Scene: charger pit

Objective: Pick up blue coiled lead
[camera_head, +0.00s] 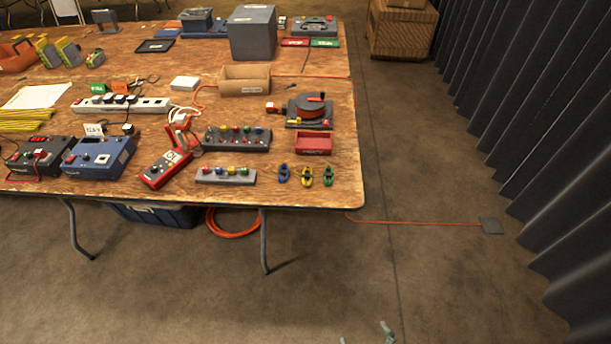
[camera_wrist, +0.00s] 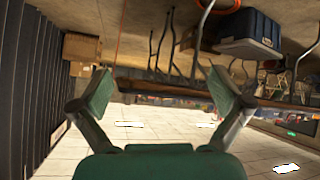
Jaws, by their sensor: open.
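The blue coiled lead (camera_head: 283,174) lies near the front edge of the wooden table (camera_head: 330,187), toward its right end. A yellow coiled lead (camera_head: 306,176) and a green coiled lead (camera_head: 328,176) lie in a row to its right, apart from it. My gripper (camera_head: 367,337) shows only as fingertips at the bottom edge of the head view, well in front of the table and far from the leads. In the wrist view my gripper (camera_wrist: 166,95) has its two green fingers spread wide, with nothing between them. The leads do not show in the wrist view.
A grey strip with coloured knobs (camera_head: 226,175) is left of the blue lead. A red tray (camera_head: 313,143) and cable reel (camera_head: 310,110) stand behind the leads. An orange cable (camera_head: 420,223) crosses the floor. A dark curtain (camera_head: 540,130) hangs at right. Floor before the table is clear.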

